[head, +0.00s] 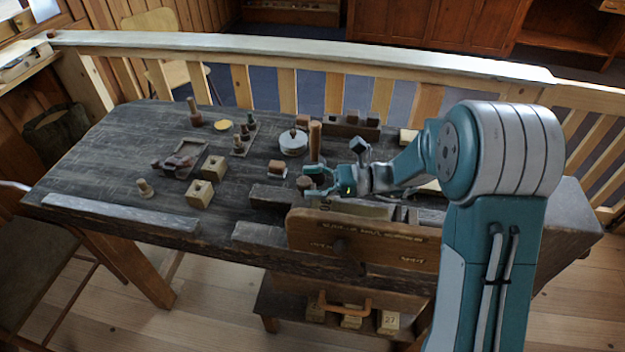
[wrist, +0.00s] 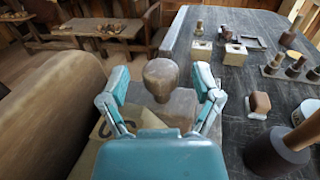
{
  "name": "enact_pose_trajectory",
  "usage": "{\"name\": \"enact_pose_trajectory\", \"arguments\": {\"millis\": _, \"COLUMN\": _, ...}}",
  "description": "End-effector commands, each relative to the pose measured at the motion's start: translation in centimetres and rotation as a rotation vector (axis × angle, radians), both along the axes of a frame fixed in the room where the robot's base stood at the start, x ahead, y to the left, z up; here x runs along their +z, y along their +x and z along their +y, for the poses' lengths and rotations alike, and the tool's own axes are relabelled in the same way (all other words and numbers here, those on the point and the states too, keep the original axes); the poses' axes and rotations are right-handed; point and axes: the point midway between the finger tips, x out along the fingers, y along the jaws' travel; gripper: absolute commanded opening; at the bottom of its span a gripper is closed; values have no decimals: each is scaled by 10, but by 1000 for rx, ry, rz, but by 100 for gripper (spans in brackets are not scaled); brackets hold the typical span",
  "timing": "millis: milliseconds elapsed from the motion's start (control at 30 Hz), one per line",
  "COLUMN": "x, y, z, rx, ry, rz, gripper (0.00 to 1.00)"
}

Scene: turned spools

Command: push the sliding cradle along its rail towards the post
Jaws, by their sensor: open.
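My gripper (head: 318,181) is above the vise end of the workbench, with its fingers spread. In the wrist view its two fingers (wrist: 161,92) stand either side of a brown rounded wooden knob (wrist: 160,72). The knob looks free of both fingers; I cannot tell its exact distance. A grey wooden block (wrist: 172,107) lies under and behind the knob. An upright wooden cylinder (head: 315,140) stands behind my gripper. I cannot tell for sure which pieces are the cradle, the rail and the post. My gripper and arm hide part of this area.
A thick wooden vise board (head: 365,240) stands at the bench front, close to my gripper's left in the wrist view. A round white piece (head: 293,142), drilled blocks (head: 200,194) and a peg tray (head: 240,145) stand on the bench (head: 110,160). A railing runs behind.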

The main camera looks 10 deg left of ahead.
Motion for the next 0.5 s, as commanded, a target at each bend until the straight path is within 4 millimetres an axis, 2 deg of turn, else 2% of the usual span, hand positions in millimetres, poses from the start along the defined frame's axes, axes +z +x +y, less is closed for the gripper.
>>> {"name": "enact_pose_trajectory", "arguments": {"millis": 167, "x": 0, "y": 1, "z": -7, "rx": -1, "ry": 2, "rz": 0, "gripper": 81}}
{"name": "enact_pose_trajectory", "arguments": {"millis": 267, "x": 0, "y": 4, "z": -22, "rx": -3, "ry": 1, "rz": 0, "gripper": 81}}
{"name": "enact_pose_trajectory", "arguments": {"millis": 500, "x": -1, "y": 15, "z": -69, "rx": -5, "ry": -1, "rz": 1, "gripper": 81}}
